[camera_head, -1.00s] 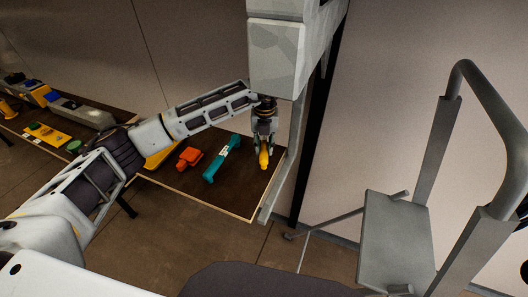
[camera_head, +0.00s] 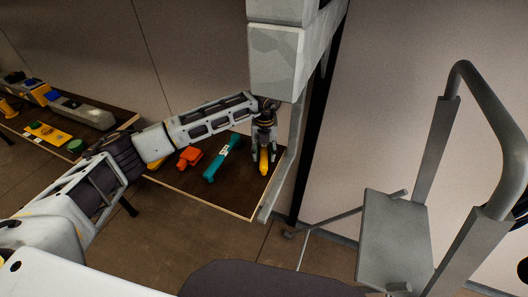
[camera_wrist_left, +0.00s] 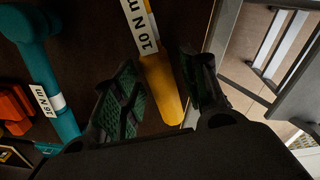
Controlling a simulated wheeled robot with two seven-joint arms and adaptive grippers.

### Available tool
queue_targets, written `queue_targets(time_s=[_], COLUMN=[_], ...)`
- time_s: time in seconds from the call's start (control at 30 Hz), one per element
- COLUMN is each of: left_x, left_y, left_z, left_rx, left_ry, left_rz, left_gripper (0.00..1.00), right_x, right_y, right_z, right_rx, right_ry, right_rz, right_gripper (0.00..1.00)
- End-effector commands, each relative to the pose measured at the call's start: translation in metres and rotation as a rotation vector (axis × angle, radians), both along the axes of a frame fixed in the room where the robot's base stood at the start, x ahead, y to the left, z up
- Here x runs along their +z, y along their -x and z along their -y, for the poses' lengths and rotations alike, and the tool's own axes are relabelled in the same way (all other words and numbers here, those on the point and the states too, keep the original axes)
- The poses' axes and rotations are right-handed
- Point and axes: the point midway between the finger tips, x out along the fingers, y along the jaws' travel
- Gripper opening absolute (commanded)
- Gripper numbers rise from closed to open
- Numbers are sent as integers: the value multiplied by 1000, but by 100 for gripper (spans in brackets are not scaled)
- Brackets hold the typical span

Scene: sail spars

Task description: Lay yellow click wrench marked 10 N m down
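The yellow click wrench (camera_head: 263,163) is at the right end of the dark table, below my left gripper (camera_head: 263,150). In the left wrist view the wrench (camera_wrist_left: 161,88) carries a white label reading 10 N m and appears to lie on the tabletop. My left gripper (camera_wrist_left: 162,95) is open, with one finger on each side of the yellow handle. A dark gap shows between the left finger and the handle; the right finger is close to it. Part of the wrench is hidden by the gripper in the head view. My right gripper is not in view.
A teal wrench (camera_head: 222,160) marked 16 N m lies to the left, then an orange tool (camera_head: 189,157). The table's right edge (camera_head: 266,196) is close to the yellow wrench. A grey post (camera_head: 291,150) stands beside it. A grey cart (camera_head: 392,240) stands at right.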

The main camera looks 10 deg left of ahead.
Motion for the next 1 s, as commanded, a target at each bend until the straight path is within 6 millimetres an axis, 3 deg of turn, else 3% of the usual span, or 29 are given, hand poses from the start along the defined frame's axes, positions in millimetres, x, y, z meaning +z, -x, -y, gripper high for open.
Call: queue_targets(time_s=[0.53, 1.0], left_x=[6, 65], left_y=[-1, -1], left_z=[0, 1], left_rx=[0, 0], left_ry=[1, 0], left_rz=[2, 3], left_gripper=[47, 47], right_x=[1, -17], right_y=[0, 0], right_z=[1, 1], right_rx=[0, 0], right_ry=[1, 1], right_rz=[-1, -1], right_gripper=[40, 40])
